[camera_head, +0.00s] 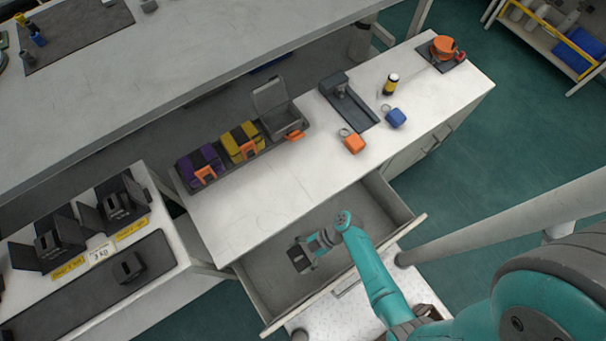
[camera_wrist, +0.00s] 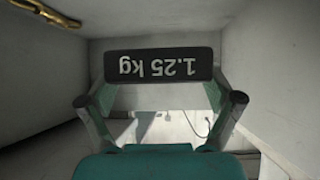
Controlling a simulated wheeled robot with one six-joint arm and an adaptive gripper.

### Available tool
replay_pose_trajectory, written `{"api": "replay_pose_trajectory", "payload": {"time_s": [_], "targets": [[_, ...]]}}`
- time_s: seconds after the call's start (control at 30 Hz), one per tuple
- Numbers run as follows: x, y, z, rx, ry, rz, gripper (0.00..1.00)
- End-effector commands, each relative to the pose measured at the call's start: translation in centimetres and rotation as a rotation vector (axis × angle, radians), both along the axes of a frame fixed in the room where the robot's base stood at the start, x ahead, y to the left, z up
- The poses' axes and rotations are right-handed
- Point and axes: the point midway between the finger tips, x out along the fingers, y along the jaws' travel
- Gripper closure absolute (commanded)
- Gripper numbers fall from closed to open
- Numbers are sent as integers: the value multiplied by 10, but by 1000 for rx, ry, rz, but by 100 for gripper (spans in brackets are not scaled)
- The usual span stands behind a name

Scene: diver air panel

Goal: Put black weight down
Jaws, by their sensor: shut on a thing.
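My gripper (camera_head: 310,248) is low over the open drawer (camera_head: 262,272) of the white cabinet, shut on a black weight (camera_head: 298,259). In the wrist view the black weight (camera_wrist: 160,65) is a dark block between my gripper's fingertips (camera_wrist: 160,84), with "1.25 kg" upside down on its face. Pale drawer walls surround it there. I cannot tell whether the weight touches the drawer floor. Another black block (camera_head: 128,267) lies on the dark mat (camera_head: 70,297) on the left bench.
A brass-coloured object (camera_wrist: 45,12) shows at the wrist view's top left. The cabinet top (camera_head: 255,190) holds a tray with purple and yellow packs, an orange tag (camera_head: 354,143) and a blue tag (camera_head: 396,117). Black holders (camera_head: 118,200) stand on the left bench. The drawer looks otherwise mostly bare.

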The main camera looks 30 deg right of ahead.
Motion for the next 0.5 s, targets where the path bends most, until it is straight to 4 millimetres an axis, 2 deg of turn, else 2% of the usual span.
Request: {"api": "replay_pose_trajectory", "payload": {"time_s": [0.2,0.5], "targets": [[2,0,-27,2,0,0,79],[2,0,-40,2,-2,0,79]]}}
